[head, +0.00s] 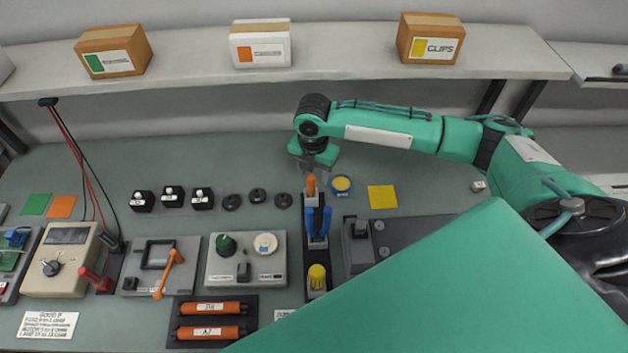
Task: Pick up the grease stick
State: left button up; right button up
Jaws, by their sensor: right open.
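A narrow dark holder (309,255) runs along the middle of the bench. It carries an orange-topped tool (311,187) at its far end, a blue-handled tool (317,222) in the middle and a yellow stick-like piece (317,277) at its near end. No label shows which of them is the grease stick; the yellow piece looks most like one. My right gripper (313,170) points down just above the orange-topped tool, open, with its fingertips small and partly merged with the background. I cannot tell if they touch the tool. My left gripper is not in view.
A grey device (245,261) with knobs stands left of the holder, a dark block (357,245) right of it. Orange rollers (212,308) lie in front left. A yellow square (382,197) lies flat at right. A large green surface hides the lower right.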

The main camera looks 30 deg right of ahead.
aim_at(311, 187)
jog(key=shift+d+f, duration=0.1)
jog(key=shift+f, duration=0.6)
jog(key=shift+f+p, duration=0.3)
jog(key=shift+p, duration=0.05)
jog(key=f, duration=0.1)
jog(key=f+p, duration=0.1)
jog(key=f, duration=0.1)
jog(key=shift+w+a+f+p, duration=0.25)
jog(key=shift+a+p, duration=0.05)
jog(key=shift+p, duration=0.1)
jog(key=shift+f, duration=0.55)
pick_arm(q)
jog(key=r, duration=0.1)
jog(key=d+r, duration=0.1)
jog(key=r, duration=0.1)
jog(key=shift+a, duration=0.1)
pick_arm(e)
grip_shut()
